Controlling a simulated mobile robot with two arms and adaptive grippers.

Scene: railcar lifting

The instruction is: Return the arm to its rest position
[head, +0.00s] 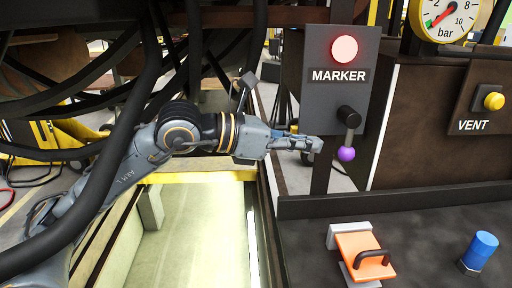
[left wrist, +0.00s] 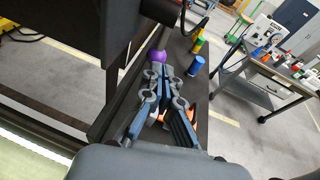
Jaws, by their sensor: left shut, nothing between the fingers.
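My left arm comes in from the left in the head view, and its gripper (head: 312,144) points right, shut and empty. The gripper tips are just left of the purple knob (head: 346,154) of a black lever (head: 348,117) on the MARKER panel (head: 340,75). A red lamp glows above that lever. In the left wrist view my shut gripper (left wrist: 166,75) has the purple knob (left wrist: 157,58) just beyond its tips. I cannot tell whether they touch. My right gripper is in neither view.
An orange block with a dark handle (head: 362,257) and a blue cylinder (head: 479,251) stand on the dark ledge. A VENT panel (head: 485,98) with a yellow button and a bar gauge (head: 447,15) are at the right. Thick black hoses (head: 135,130) hang around my left arm. A pit with a yellow edge (head: 200,177) lies below.

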